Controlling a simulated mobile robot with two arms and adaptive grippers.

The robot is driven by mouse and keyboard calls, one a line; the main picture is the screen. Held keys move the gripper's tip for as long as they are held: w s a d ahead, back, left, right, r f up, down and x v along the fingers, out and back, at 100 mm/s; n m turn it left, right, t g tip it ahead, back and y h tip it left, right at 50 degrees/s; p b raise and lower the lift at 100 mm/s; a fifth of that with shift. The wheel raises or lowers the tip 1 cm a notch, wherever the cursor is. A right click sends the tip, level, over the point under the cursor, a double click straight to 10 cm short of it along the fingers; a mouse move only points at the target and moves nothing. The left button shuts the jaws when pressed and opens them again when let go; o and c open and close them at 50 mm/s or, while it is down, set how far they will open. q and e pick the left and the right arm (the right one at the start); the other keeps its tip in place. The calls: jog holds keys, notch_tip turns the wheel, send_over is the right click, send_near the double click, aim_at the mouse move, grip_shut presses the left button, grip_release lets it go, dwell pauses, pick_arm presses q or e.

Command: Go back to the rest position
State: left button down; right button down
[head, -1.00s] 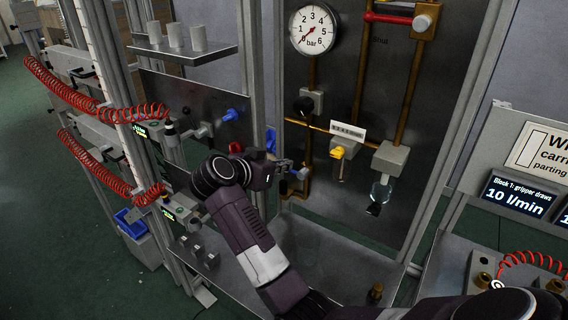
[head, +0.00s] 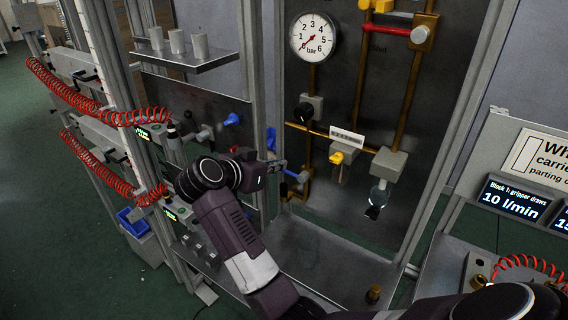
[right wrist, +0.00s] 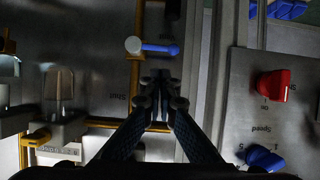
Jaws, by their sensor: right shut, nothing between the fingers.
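My right gripper (head: 274,165) is in front of the left edge of the dark panel (head: 345,195); its arm crosses the lower middle of the head view. In the right wrist view the fingers (right wrist: 161,82) are together with nothing between them. A valve with a blue lever (right wrist: 160,48) lies just beyond the fingertips there. The same blue lever (head: 292,174) shows right beside the gripper in the head view; whether they touch, I cannot tell. My left gripper is not in view.
To the left are red coiled hoses (head: 75,92) and a shelf with grey cups (head: 185,60). In the right wrist view a red knob (right wrist: 273,85) and a blue knob (right wrist: 264,158) stand right of the fingers.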

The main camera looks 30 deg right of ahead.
jog(key=v, duration=0.4)
jog(key=w+a+f+n+t+y+b, duration=0.1)
jog(key=w+a+f+n+t+b, duration=0.15)
jog(key=f+n+t, duration=0.55)
jog(key=w+a+f+n+t+y+b, duration=0.1)
jog(key=w+a+f+t, duration=0.3)
jog(key=f, duration=0.8)
jog(key=s+a+f+n+g+y, duration=0.1)
jog(key=s+a+f+n+y, duration=0.2)
jog(key=f, duration=0.7)
jog(key=s+a+f+n+g+y+b, duration=0.15)
jog(key=s+f+y, duration=0.3)
jog(key=f, duration=0.45)
jog(key=s+a+f+n+y+p, duration=0.1)
jog(key=s+a+f+n+y, duration=0.2)
jog(key=f, duration=0.7)
jog(key=s+f+g+b, duration=0.1)
jog(key=s+f+g, duration=0.5)
jog(key=s+f, duration=1.2)
jog(key=s+d+f+g, duration=0.2)
jog(key=s, duration=0.7)
jog(key=s+d+f+g, duration=0.2)
jog(key=s+f+g, duration=0.1)
jog(key=s, duration=0.7)
jog(key=s+d+f+g+b, duration=0.1)
jog(key=s+d+f+g, duration=0.1)
jog(key=s, duration=0.7)
jog(key=shift+s+f+m, duration=0.3)
jog(key=shift+f+m, duration=0.15)
jog(key=shift+f, duration=0.2)
